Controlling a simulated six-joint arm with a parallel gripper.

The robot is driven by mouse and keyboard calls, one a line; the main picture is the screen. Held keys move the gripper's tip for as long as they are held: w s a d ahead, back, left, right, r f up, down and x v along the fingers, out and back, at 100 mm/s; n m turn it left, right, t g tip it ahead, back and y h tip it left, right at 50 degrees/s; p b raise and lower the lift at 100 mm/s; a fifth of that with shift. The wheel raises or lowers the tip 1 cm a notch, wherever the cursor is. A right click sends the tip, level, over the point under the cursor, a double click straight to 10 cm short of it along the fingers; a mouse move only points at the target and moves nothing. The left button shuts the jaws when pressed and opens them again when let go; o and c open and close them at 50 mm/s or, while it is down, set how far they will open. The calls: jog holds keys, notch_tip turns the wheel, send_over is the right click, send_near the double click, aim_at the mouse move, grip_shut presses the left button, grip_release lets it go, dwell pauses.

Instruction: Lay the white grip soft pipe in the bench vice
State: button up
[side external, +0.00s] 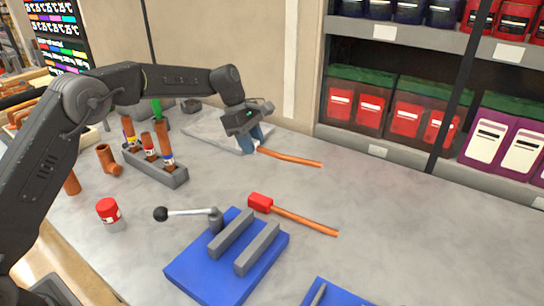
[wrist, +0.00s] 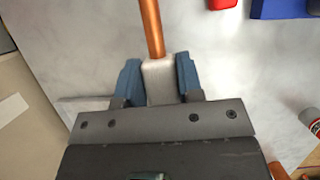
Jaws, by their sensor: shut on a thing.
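My gripper (side external: 249,145) is at the back middle of the bench, its blue fingers shut on the white grip (wrist: 158,80) of a copper-coloured soft pipe (side external: 292,158). In the wrist view the grip sits between both fingers (wrist: 158,82) and the pipe runs away toward the top edge. In the side view the fingers mostly hide the grip, and the pipe points right. I cannot tell whether it touches the bench. The bench vice (side external: 182,268), a blue base with two parallel grey jaws, is at the front; the gap between the jaws looks empty. Its lever has a black knob.
A red-grip pipe (side external: 305,221) lies just behind and right of the vice. A grey rack (side external: 172,178) with several pipes and a red-capped pot (side external: 109,213) stand left. Another blue item (side external: 335,296) is cut off at the front.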

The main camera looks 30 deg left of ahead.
jog(key=shift+s+a+r, duration=0.3)
jog(key=shift+a+r, duration=0.35)
jog(key=shift+a, duration=0.25)
jog(key=shift+s+r+m, duration=0.1)
jog(key=shift+s+m, duration=0.05)
jog(key=shift+m, duration=0.15)
jog(key=s+d+m+g+y, duration=0.2)
jog(key=s+d+m+y, duration=0.3)
jog(key=m, duration=0.8)
jog(key=s+d+m+g+y, duration=0.2)
jog(key=s+d+m, duration=0.55)
jog(key=m, duration=0.45)
jog(key=s+d+m+t+h, duration=0.2)
jog(key=s+m+t, duration=0.6)
jog(key=s+m, duration=0.8)
jog(key=d+m, duration=0.1)
jog(key=m, duration=1.2)
jog(key=shift+s+d+t, duration=0.15)
jog(key=shift+d+t, duration=0.1)
jog(key=shift+t, duration=0.05)
jog(key=shift+s, duration=0.1)
